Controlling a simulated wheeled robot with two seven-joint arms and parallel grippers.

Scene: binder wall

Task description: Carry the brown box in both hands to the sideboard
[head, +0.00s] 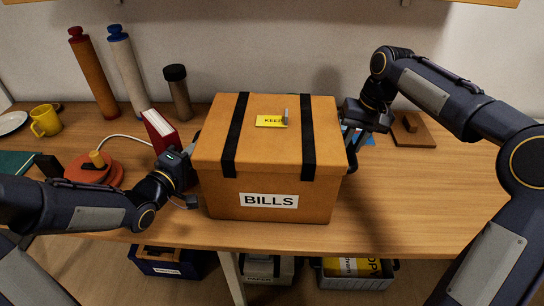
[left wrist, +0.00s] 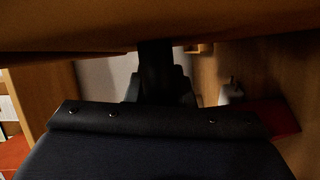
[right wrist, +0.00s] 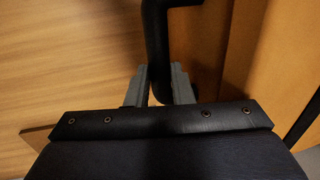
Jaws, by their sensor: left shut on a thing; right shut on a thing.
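The brown box (head: 267,185), with black straps, a yellow label on its lid and a white "BILLS" label on its front, is upright at the wooden desk. I cannot tell whether its bottom touches the desk top. My left gripper (head: 190,155) is at its left side, shut on a dark handle (left wrist: 155,60), dimly seen in the left wrist view. My right gripper (head: 354,132) is at its right side, shut on a black handle (right wrist: 155,45), clear in the right wrist view. I cannot pick out a separate sideboard.
On the desk (head: 420,205), left of the box, are a red binder (head: 160,131), an orange round object (head: 94,172), a yellow mug (head: 45,120) and several tubes. A wooden block on a board (head: 412,128) is at right. Bins (head: 355,275) stand below. The desk's right front is clear.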

